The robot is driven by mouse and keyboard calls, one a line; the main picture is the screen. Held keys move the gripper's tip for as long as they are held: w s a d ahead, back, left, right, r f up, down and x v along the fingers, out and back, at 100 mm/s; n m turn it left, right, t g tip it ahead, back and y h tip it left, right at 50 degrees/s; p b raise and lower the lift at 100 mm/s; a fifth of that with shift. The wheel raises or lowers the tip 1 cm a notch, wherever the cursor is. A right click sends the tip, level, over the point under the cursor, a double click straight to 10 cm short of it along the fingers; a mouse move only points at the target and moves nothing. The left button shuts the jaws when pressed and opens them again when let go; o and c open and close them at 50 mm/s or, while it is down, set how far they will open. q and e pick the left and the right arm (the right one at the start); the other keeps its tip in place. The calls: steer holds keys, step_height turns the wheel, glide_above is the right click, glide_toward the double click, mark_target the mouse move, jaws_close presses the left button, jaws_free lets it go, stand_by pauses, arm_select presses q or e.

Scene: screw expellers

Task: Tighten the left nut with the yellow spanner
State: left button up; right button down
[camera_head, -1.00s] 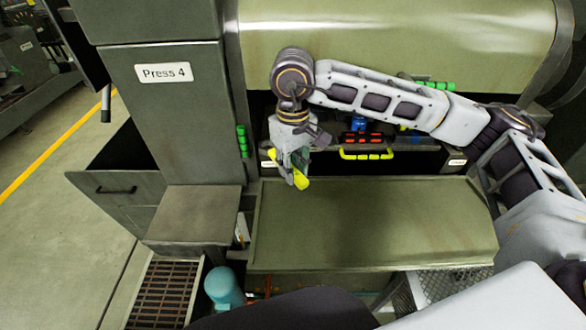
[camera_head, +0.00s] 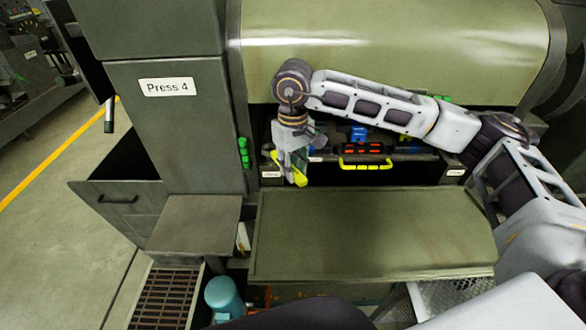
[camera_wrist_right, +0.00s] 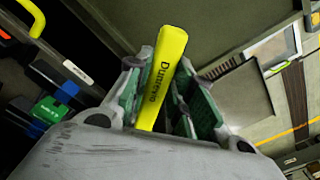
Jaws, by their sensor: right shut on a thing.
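The yellow spanner (camera_wrist_right: 163,70) is in my right gripper (camera_wrist_right: 157,97), between its green finger pads in the wrist view. In the head view my right gripper (camera_head: 292,163) hangs down at the left end of the press's dark opening. The lower end of the spanner (camera_head: 300,179) points down there, just above the green-grey shelf. The left nut cannot be made out; the gripper and the dark opening cover that area. My left gripper is not in view.
The broad shelf (camera_head: 375,235) below is bare. Green knobs (camera_head: 243,152) stand on the column at left. A small ledge (camera_head: 195,222) juts out below them.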

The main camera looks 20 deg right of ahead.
steer(key=shift+w+d+f+b, duration=0.15)
steer(key=shift+w+f+b, duration=0.1)
steer(key=shift+w+f, duration=0.3)
steer(key=shift+w+d+f+b, duration=0.15)
steer(key=shift+w+f+b, duration=0.15)
steer(key=shift+w, duration=0.35)
stand_by(0.5)
steer(key=shift+b, duration=0.35)
stand_by(0.8)
steer(key=shift+f+b, duration=0.9)
stand_by(0.7)
steer(key=shift+f+b, duration=0.45)
steer(key=shift+b, duration=0.15)
stand_by(1.0)
